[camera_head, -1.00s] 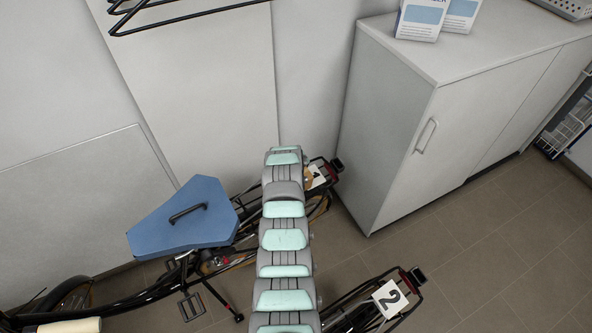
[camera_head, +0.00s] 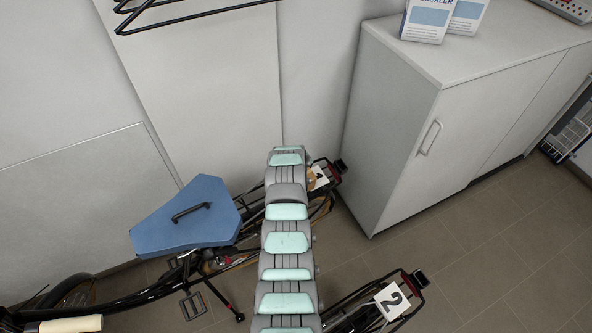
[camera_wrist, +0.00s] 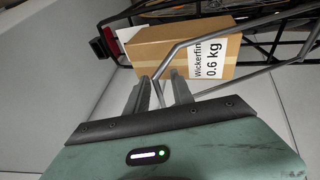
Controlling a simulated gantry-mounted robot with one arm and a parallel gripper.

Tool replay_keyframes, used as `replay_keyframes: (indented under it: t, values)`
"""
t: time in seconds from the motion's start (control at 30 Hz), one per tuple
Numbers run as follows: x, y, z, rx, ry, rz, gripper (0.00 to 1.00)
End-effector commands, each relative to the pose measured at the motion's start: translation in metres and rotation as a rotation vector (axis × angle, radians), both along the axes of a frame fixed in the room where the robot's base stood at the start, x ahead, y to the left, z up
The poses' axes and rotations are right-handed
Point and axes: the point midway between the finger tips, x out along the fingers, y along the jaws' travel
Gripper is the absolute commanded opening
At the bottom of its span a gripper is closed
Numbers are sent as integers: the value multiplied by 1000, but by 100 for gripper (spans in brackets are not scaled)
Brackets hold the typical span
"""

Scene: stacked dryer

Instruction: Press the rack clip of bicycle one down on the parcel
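In the wrist view a brown cardboard parcel (camera_wrist: 185,48) with a white label reading 0.6 kg lies on the black rack (camera_wrist: 262,18) of bicycle one. The grey metal rack clip (camera_wrist: 222,29) has bars running across and beside the parcel, and its near end reaches my fingers. I cannot tell how firmly it touches the parcel. My gripper (camera_wrist: 160,80) shows two grey fingers with a gap between them, at the clip's near end. Whether they touch the clip is unclear. In the head view my arm hides most of bicycle one's rear (camera_head: 331,170).
Bicycle two's rack with number plate 2 (camera_head: 391,300) stands at the lower right. A white cabinet (camera_head: 410,150) stands right of bicycle one. Floor (camera_head: 500,240) before the cabinet is clear.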

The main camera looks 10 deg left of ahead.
Motion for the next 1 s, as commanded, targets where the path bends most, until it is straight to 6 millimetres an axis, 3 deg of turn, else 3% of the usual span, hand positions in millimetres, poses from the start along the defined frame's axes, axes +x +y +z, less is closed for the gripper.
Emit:
replay_keyframes:
  t: [0.47, 0.83, 1.0]
  values:
    - [-22, 1, 36, 1, -3, 1, 29]
    - [-44, 1, 78, 1, -8, 0, 29]
    - [-51, 1, 86, 1, -1, -1, 29]
